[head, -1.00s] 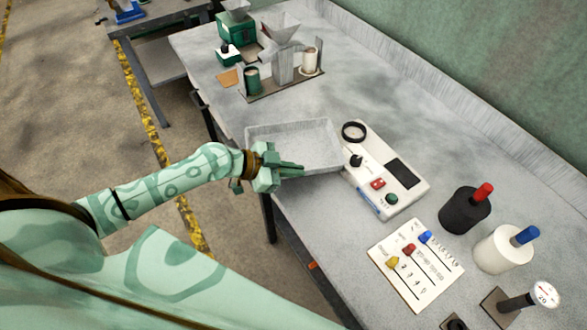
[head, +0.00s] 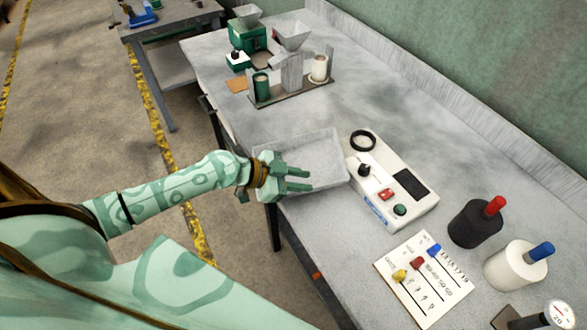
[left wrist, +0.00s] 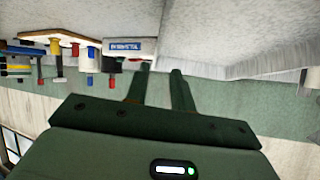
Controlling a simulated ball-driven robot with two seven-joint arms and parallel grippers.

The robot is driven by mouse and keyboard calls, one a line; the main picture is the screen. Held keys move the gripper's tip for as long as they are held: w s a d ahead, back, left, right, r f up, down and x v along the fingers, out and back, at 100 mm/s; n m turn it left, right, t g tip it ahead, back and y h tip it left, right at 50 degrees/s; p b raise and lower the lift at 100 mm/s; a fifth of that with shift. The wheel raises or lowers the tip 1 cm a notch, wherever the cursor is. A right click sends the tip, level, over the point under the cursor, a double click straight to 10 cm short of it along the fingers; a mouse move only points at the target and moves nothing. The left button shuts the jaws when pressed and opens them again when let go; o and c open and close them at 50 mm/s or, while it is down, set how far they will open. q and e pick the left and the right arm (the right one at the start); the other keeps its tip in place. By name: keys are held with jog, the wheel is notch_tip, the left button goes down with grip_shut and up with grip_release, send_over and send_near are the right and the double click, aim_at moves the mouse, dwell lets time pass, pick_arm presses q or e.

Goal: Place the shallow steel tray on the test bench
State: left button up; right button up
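The shallow steel tray (head: 318,152) is a light grey, empty rectangular pan in the middle of the head view. It appears to lie flat on the grey test bench (head: 400,105), close to the bench's near left edge, with its right side by the white meter box. My left gripper (head: 309,181) is over the tray's near left part, and its two fingers are apart with nothing visible between them. They also show apart in the left wrist view (left wrist: 160,70). The gripper hides part of the tray's near side, so any contact there is unclear. My right gripper is out of view.
The white meter box (head: 390,185) stands just right of the tray. A card with coloured knobs (head: 425,275), a black bottle (head: 475,224) and a white bottle (head: 515,265) stand nearer right. A rack with cylinders (head: 290,85) stands behind. Bench between rack and tray is clear.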

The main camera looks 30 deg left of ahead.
pick_arm(q)
notch_tip(320, 180, up, 2)
jog(key=shift+p, duration=1)
jog(key=f+b+v, duration=0.1)
jog(key=b+v, duration=0.1)
jog(key=v, duration=0.9)
jog(key=s+a+f+n+y, duration=0.2)
jog(key=a+f+y, duration=0.15)
jog(key=f, duration=0.45)
jog(key=s+a+f+n+g+y, duration=0.1)
jog(key=s+a+f+n+y, duration=0.2)
jog(key=f, duration=0.5)
jog(key=s+a+f+n+y, duration=0.1)
jog(key=s+a+f+n, duration=0.1)
jog(key=a+f, duration=0.45)
jog(key=s+d+f+n+g+y, duration=0.1)
jog(key=s+d+f+g+y, duration=0.3)
jog(key=s+f, duration=1.05)
jog(key=s+d+f+g+h+b, duration=0.1)
jog(key=s+d+f+g+h, duration=0.1)
jog(key=s+d+f, duration=0.6)
jog(key=s+d, duration=0.4)
jog(key=s, duration=0.1)
jog(key=shift+s+b, duration=0.35)
jog(key=shift+b, duration=0.05)
